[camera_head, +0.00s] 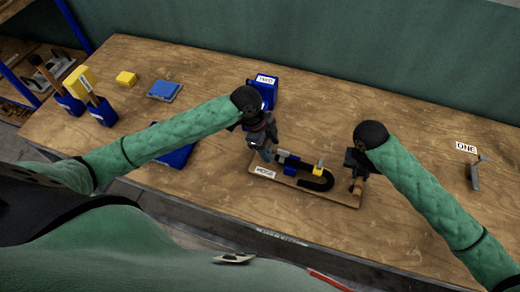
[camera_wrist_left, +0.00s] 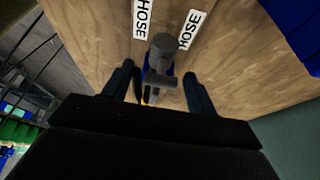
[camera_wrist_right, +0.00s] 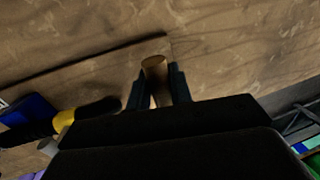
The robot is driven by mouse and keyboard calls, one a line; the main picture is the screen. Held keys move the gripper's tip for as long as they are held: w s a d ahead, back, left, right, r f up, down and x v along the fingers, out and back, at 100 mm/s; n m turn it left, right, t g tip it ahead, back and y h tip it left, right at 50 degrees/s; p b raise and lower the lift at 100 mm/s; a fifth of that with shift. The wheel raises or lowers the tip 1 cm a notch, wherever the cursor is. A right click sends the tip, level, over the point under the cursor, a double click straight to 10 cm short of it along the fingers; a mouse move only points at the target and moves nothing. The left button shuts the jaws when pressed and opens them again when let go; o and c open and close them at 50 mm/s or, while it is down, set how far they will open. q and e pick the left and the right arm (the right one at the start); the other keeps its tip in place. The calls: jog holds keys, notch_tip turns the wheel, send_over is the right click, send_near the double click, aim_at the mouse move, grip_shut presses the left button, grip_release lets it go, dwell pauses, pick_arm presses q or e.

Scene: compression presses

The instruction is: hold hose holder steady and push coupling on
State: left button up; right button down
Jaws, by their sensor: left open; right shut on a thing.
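The hose holder (camera_head: 345,199) is a wooden board on the table, carrying a black curved hose (camera_head: 325,183) and blue and yellow clamps. My right gripper (camera_head: 357,181) is shut on an upright wooden peg (camera_wrist_right: 155,68) at the board's right end; the peg also shows in the head view (camera_head: 357,188). My left gripper (camera_wrist_left: 160,88) is open over the board's left end. A grey coupling (camera_wrist_left: 163,58) with a crosspiece lies between its spread fingers. Whether the coupling sits on the hose end cannot be told; the left gripper hides that spot in the head view.
A labelled blue bin (camera_head: 267,92) stands behind my left gripper. A blue tray (camera_head: 178,154) lies partly under my left arm. A grey tool (camera_head: 475,176) stands at the right.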

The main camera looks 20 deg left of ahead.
pick_arm(q)
jog(key=v, duration=1.2)
pick_arm(e)
jog(key=c, duration=1.2)
grip_release()
jog(key=shift+o, duration=0.2)
